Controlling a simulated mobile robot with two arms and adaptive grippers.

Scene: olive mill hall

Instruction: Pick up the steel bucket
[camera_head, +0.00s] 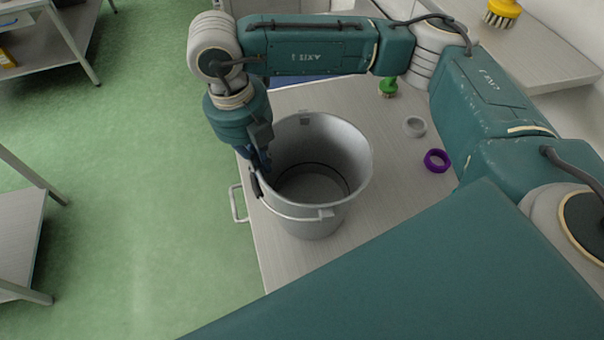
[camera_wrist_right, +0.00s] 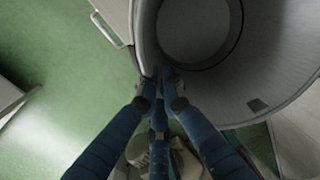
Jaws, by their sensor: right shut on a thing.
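The steel bucket (camera_head: 338,150) is upright and open at the top, at the left side of a grey table in the head view. In the right wrist view the gripper fingers (camera_wrist_right: 161,84) meet at the rim of the bucket (camera_wrist_right: 262,78). I cannot tell whether the bucket's base touches the table. My left gripper is in neither view.
The table (camera_head: 400,195) also holds a purple ring (camera_head: 436,160), a grey ring (camera_head: 414,126) and a green brush (camera_head: 388,87), all right of the bucket. A yellow brush (camera_head: 502,12) is on a bench behind.

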